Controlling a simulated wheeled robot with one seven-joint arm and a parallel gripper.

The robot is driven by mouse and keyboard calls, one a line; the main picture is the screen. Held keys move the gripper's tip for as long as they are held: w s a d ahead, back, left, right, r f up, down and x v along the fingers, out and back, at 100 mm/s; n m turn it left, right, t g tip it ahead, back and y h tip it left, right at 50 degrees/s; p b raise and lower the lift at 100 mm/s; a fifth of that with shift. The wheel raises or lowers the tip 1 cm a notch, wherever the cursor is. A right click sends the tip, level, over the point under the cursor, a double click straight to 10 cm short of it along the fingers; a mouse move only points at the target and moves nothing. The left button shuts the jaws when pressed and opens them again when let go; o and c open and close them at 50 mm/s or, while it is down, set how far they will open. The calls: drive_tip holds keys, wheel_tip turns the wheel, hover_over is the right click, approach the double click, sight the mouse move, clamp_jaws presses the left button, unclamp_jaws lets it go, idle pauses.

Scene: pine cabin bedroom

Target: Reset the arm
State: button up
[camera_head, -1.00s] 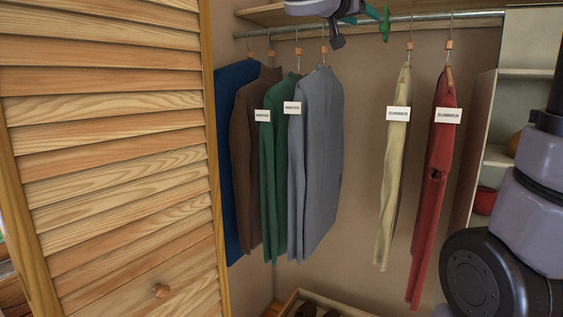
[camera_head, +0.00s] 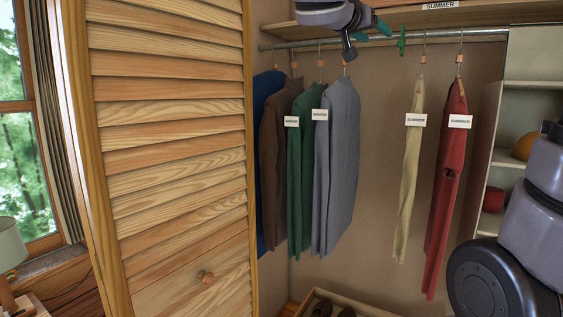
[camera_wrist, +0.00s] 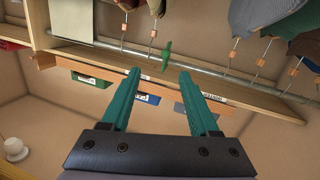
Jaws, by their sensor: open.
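My arm comes in at the right edge of the head view, and its wrist end shows at the top, beside the closet rail (camera_head: 465,36). My gripper (camera_wrist: 159,72) shows in the wrist view with its two teal fingers spread apart and nothing between them. In the head view a teal fingertip (camera_head: 383,26) shows near the rail; the rest of the gripper is mostly cut off or hidden. A green marker (camera_head: 402,40) sits on the rail close to the gripper, apart from the fingers as far as I can tell.
Brown (camera_head: 275,150), green and grey garments hang left of the marker, with a blue one behind. Beige (camera_head: 410,170) and red (camera_head: 447,180) garments hang right. A louvered door (camera_head: 165,140) stands left. Shelves (camera_head: 505,155) are at right. A drawer (camera_head: 345,307) lies below.

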drive_tip(key=s+d+f+n+g+y, duration=0.1)
drive_tip(key=s+d+f+g+y, duration=0.25)
drive_tip(key=s+f, duration=0.35)
drive_tip(key=s+d+f+n+g+y, duration=0.1)
drive_tip(key=s+d+f+g+y, duration=0.2)
drive_tip(key=f, duration=0.6)
drive_tip(key=s+a+f+n+t+y, duration=0.1)
drive_tip(key=s+a+f+y, duration=0.3)
drive_tip(key=s+f+y, duration=0.3)
drive_tip(key=shift+s+y, duration=0.35)
drive_tip(key=shift+s, duration=0.2)
